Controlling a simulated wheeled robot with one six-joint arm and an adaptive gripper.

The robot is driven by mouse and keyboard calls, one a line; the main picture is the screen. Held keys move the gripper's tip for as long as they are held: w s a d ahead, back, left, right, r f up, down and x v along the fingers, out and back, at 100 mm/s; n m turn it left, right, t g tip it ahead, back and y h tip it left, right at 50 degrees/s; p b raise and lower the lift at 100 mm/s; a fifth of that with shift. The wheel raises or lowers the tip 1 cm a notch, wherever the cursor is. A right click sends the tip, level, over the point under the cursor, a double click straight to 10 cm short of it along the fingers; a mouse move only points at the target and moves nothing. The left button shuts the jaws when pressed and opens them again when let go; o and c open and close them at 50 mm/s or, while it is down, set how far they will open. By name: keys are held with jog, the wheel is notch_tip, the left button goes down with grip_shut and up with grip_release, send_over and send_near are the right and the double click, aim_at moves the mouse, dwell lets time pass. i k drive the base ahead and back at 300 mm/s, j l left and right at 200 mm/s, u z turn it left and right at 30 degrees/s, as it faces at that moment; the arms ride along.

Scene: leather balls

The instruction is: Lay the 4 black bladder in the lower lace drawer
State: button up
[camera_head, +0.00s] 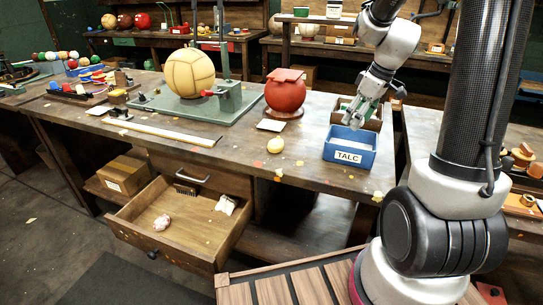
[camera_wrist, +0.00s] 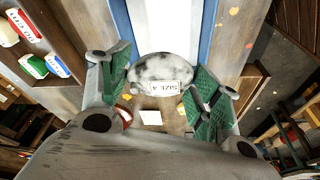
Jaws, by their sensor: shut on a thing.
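My gripper (camera_head: 357,114) is over the blue bin marked TALC (camera_head: 347,158), with its arm reaching in from the upper right. In the wrist view its green-padded fingers (camera_wrist: 164,78) are shut on a rounded bladder (camera_wrist: 150,68). The bladder is mottled dark grey and white, with a white label reading SIZE 4 upside down. In the head view I cannot make the bladder out. The bin's white inside shows beyond it in the wrist view (camera_wrist: 165,25). A lower drawer (camera_head: 130,232) is pulled open below the bench, with two small pale items (camera_head: 161,222) (camera_head: 226,204) in it.
A red ball (camera_head: 285,95) stands left of the bin, and a tan ball (camera_head: 189,73) sits on a green stand. A small pale-yellow object (camera_head: 275,145) lies on the bench. A brown box (camera_head: 127,174) is on the shelf.

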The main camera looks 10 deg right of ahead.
aim_at(199, 240)
jog(key=k, duration=1)
